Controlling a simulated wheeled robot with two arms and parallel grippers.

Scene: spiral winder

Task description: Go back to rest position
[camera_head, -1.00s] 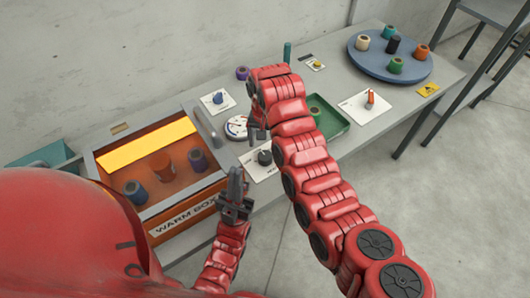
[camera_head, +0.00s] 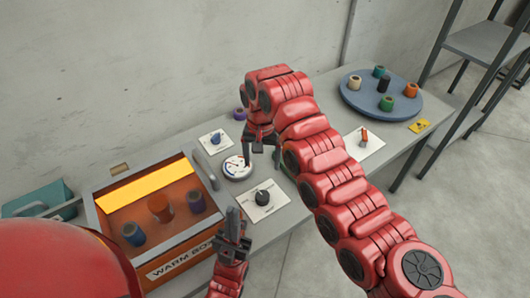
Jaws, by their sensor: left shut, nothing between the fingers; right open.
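My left gripper (camera_head: 234,224) is shut and empty. It points up just in front of the table's front edge, to the right of the warm box and left of the black knob. My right gripper (camera_head: 261,152) is open and empty. It hangs over the table beside the round dial gauge (camera_head: 237,168), with its fingers pointing down. My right arm crosses the middle of the view and hides part of the table behind it, including most of the green tray.
The warm box (camera_head: 182,262) holds several spools behind its front. A black knob (camera_head: 262,197) and a blue knob (camera_head: 215,138) sit on white plates. An orange-handled switch (camera_head: 364,136) is right of my arm. A blue turntable (camera_head: 360,98) carries several spools. A shelf (camera_head: 485,43) stands right.

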